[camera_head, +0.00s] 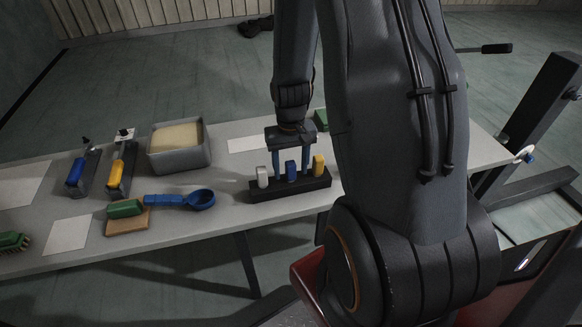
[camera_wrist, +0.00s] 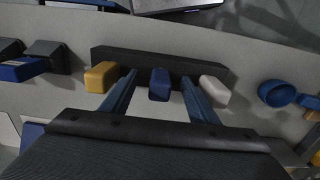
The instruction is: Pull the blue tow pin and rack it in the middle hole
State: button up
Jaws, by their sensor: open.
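The blue tow pin (camera_head: 291,171) stands upright in the middle place of a long black rack (camera_head: 264,194) on the table, between a white pin (camera_head: 262,177) and a yellow pin (camera_head: 318,165). My gripper (camera_head: 290,174) is open and points down over the rack, one finger on each side of the blue pin. In the wrist view the blue pin (camera_wrist: 159,84) shows between the two fingers, with visible gaps to both. The yellow pin (camera_wrist: 100,77) and white pin (camera_wrist: 214,91) lie outside the fingers. The pin's lower end is hidden in the rack.
At the right, a dark frame (camera_head: 535,110) stands beyond the table, with a small white-and-blue part (camera_head: 525,155).

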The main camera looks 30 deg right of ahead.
jog(key=shift+r+p, duration=1.9)
jog(key=shift+r, duration=0.35)
jog(key=shift+w+r, duration=0.1)
jog(key=shift+r, duration=0.5)
notch_tip(320, 180, up, 7)
jog(key=b, duration=0.1)
jog(key=shift+f+b, duration=0.2)
jog(key=shift+b, duration=0.2)
dwell(0.7)
jog(key=s+a+r+n+b, duration=0.1)
jog(key=s+a, duration=0.3)
jog(key=a, duration=0.2)
jog(key=s+a+r+n+t, duration=0.1)
jog(key=s+a+r+n, duration=0.1)
jog(key=a, duration=0.4)
jog(key=shift+s+a+r+b, duration=0.25)
jog(key=shift+s+a+b, duration=0.15)
jog(key=shift+s, duration=0.45)
